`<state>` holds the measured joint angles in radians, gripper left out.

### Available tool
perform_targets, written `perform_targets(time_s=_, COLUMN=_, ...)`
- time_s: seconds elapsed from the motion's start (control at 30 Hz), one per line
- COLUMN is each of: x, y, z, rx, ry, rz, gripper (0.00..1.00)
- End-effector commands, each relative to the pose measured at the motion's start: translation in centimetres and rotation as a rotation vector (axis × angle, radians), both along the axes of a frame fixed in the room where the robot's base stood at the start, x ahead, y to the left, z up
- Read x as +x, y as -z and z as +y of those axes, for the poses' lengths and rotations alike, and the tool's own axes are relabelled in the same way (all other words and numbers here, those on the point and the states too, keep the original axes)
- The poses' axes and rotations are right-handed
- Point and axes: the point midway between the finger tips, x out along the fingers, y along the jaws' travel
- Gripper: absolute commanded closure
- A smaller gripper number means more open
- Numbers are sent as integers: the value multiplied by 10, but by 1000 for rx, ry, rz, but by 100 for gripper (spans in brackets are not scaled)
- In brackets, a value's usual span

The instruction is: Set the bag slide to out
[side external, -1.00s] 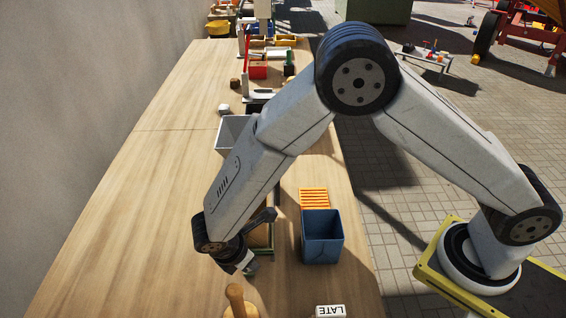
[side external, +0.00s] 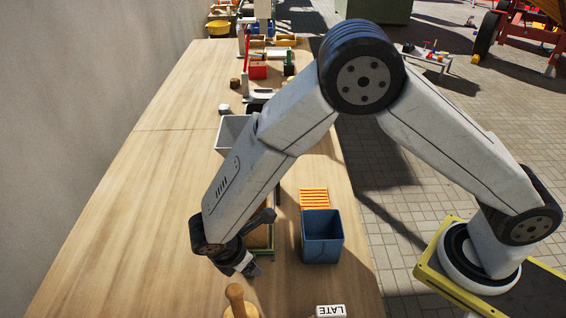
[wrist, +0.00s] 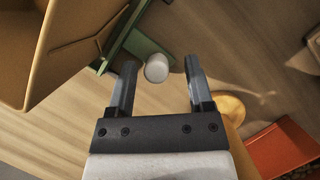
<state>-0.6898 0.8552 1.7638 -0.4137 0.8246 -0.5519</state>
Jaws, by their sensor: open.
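My gripper (wrist: 158,76) is open, its two dark fingers apart on either side of a pale round knob (wrist: 157,67). I cannot tell whether either finger touches the knob. A green rail (wrist: 150,52) runs just behind the knob, beside a tan box-like part (wrist: 68,50) at the upper left of the wrist view. I take these to be the bag slide. In the side view my gripper (side external: 250,269) is low over the bench, at the near end of the green frame (side external: 268,255). My arm hides most of the slide there, so its position is unclear.
A blue bin (side external: 322,240) stands right of the slide, with an orange slatted piece (side external: 314,197) behind it. A wooden-handled object (side external: 236,298) and a LATE block (side external: 330,311) are in front. A grey bin (side external: 232,130) stands farther back. The bench's left side is clear.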

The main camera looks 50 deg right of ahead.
Motion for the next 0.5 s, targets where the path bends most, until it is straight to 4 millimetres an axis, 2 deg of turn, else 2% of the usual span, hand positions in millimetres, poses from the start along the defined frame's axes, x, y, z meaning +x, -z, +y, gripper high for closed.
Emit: perform_targets(time_s=0.5, x=0, y=-56, z=24, rx=4, ry=-1, rz=-3, gripper=33)
